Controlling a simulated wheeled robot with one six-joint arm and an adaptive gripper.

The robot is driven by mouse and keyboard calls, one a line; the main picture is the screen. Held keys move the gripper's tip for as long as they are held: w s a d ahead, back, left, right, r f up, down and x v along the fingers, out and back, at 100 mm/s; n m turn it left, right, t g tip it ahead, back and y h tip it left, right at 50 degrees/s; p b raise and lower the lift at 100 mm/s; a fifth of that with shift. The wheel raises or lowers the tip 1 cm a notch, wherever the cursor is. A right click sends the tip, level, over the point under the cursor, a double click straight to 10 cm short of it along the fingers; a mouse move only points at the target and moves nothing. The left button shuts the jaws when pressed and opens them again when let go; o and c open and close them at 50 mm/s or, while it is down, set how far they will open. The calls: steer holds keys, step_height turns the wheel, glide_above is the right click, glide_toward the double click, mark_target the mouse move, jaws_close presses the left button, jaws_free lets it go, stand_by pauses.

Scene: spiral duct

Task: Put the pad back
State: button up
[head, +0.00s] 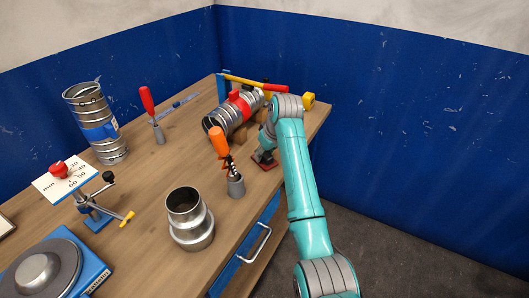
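My teal arm reaches over the right side of the wooden workbench (150,205). My gripper (264,157) is small and dark in the head view, pointing down near the bench's right edge. A flat dark red piece (266,166), which may be the pad or its resting place, lies on the bench right under the gripper. I cannot tell whether the gripper touches it or holds anything. The fingers are too small and dark to show open or shut.
An orange-handled tool in a grey holder (236,186) stands close left of my gripper. A ribbed duct with a red clamp (235,112) lies behind. A metal reducer (190,222), an upright duct (95,122), a clamp stand (93,212) and a blue scale (58,268) stand leftward.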

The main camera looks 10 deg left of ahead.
steer(key=shift+o, duration=0.5)
steer(key=shift+r, duration=0.25)
steer(key=v, duration=1.2)
steer(key=shift+s+f, duration=0.1)
steer(key=shift+f, duration=0.05)
